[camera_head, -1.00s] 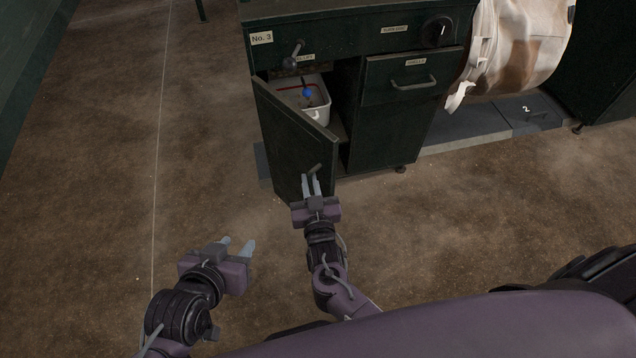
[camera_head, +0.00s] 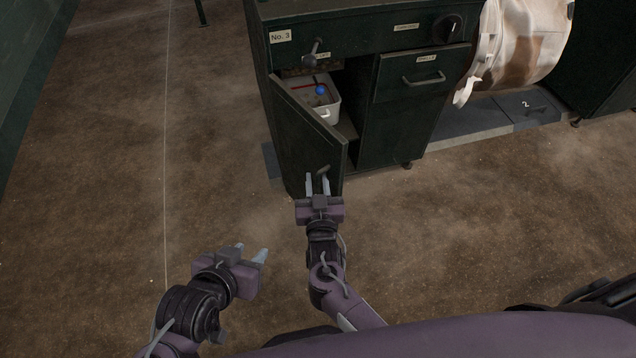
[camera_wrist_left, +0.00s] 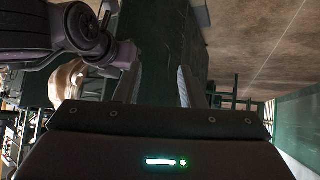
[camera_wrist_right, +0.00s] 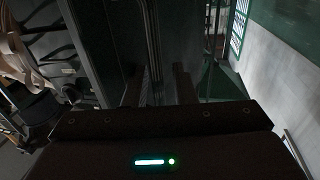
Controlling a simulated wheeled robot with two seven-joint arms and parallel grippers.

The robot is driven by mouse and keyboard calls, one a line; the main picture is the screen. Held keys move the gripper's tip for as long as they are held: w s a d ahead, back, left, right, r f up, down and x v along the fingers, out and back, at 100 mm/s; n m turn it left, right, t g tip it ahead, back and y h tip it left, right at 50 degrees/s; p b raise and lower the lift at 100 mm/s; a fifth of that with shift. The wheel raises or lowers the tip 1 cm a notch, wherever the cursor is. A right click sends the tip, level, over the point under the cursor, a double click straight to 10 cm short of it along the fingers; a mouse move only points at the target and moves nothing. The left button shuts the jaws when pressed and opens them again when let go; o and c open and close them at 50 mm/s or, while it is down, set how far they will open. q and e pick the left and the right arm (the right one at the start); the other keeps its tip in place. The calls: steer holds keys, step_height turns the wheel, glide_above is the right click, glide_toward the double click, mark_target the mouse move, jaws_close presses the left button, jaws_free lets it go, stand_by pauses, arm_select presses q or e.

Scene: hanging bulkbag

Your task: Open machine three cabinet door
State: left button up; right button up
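The dark green cabinet labelled No. 3 (camera_head: 281,36) stands at top centre in the head view. Its door (camera_head: 306,137) is swung part-way open, hinged at the left, with its free edge toward me. The door's small handle (camera_head: 323,171) is near the lower free edge. My right gripper (camera_head: 318,184) is at this handle, its two fingers apart, one on either side of it; I cannot tell whether they touch it. The right wrist view shows a dark panel edge between the fingers. My left gripper (camera_head: 252,252) is open and empty, low and left of the door.
Inside the cabinet is a white bin (camera_head: 325,106) with a blue ball-like item (camera_head: 321,89). A drawer (camera_head: 424,75) is right of the opening. A hanging bulk bag (camera_head: 520,45) is at upper right. The brown floor (camera_head: 110,150) at left is clear.

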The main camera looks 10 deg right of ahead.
steer(key=shift+s+f, duration=0.15)
steer(key=shift+s, duration=0.05)
